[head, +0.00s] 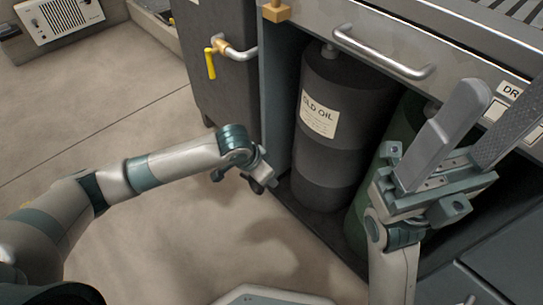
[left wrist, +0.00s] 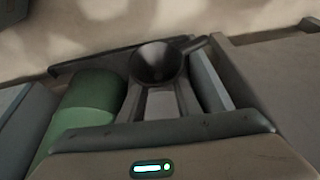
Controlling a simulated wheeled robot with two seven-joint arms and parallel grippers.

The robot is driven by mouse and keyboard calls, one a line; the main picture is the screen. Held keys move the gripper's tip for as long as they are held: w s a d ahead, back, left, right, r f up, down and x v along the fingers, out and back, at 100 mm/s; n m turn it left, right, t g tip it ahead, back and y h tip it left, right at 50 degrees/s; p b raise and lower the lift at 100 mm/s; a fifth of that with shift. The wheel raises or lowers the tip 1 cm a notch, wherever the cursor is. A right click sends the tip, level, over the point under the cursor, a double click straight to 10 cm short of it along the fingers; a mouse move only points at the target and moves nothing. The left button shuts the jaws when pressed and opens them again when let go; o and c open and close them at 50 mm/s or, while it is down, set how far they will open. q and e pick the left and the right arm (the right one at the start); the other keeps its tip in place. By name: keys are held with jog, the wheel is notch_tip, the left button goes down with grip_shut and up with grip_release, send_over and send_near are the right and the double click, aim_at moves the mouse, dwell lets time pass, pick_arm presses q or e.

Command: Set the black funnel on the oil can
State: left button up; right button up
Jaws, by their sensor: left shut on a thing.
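In the head view, the dark drum labelled OLD OIL (head: 325,125) stands upright in an open cabinet bay. A green drum (head: 362,200) beside it is partly hidden by my right arm. In the left wrist view, the black funnel (left wrist: 158,63) is at my left gripper (left wrist: 170,90), which is shut on it; its wide mouth faces the camera. A green cylinder (left wrist: 88,112) shows to its left. In the head view, my left gripper (head: 262,178) is just left of the dark drum, and I cannot make out the funnel there. My right gripper (head: 488,105) is open and empty before the cabinet.
A metal handle (head: 383,55) sticks out from the cabinet front above the drums. A yellow-handled valve (head: 212,60) projects from the dark cabinet to the left. The floor (head: 110,105) at left is largely clear. A beige vented unit (head: 60,20) is at the far left.

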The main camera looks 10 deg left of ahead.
pick_arm(q)
jog(key=a+r+n+y, duration=0.1)
jog(key=a+r+n, duration=0.1)
jog(key=r, duration=0.6)
jog(key=a+r+n+y+p, duration=0.1)
jog(key=a+r+n, duration=0.2)
jog(key=r, duration=0.5)
jog(key=s+a+r+n+y, duration=0.1)
jog(key=a+r+n, duration=0.2)
jog(key=a+r, duration=0.2)
notch_tip(320, 180, up, 4)
jog(key=shift+f+t, duration=0.2)
jog(key=shift+t, duration=0.2)
